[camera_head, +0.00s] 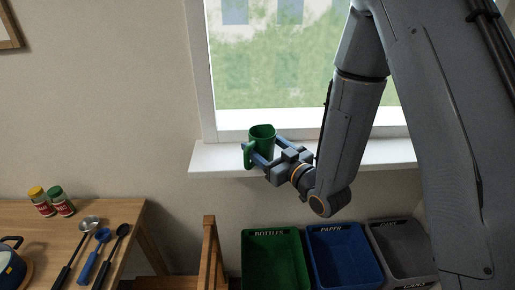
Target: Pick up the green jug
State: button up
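The green jug (262,133) stands upright at the window sill, with its open top up and its handle towards the lower left. My gripper (262,148) reaches it from the right, with its two fingers spread apart. One finger passes in front of the jug's lower body near the handle, and the other is at its right side. I cannot tell whether the fingers press on the jug or only stand around it. The jug's base is partly hidden by the gripper.
The white window sill (215,160) runs below the window. Below it stand a green bin (272,235), a blue bin (345,230) and a grey bin (400,228). A wooden chair or rail post (209,245) rises left of them. A wooden table (130,215) with utensils and jars is at the lower left.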

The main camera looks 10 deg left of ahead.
jog(key=shift+p+x, duration=0.45)
jog(key=shift+x, duration=0.95)
jog(key=shift+c, duration=0.5)
jog(key=c, duration=0.8)
jog(key=shift+r+b, duration=1.4)
jog(key=shift+r, duration=3.6)
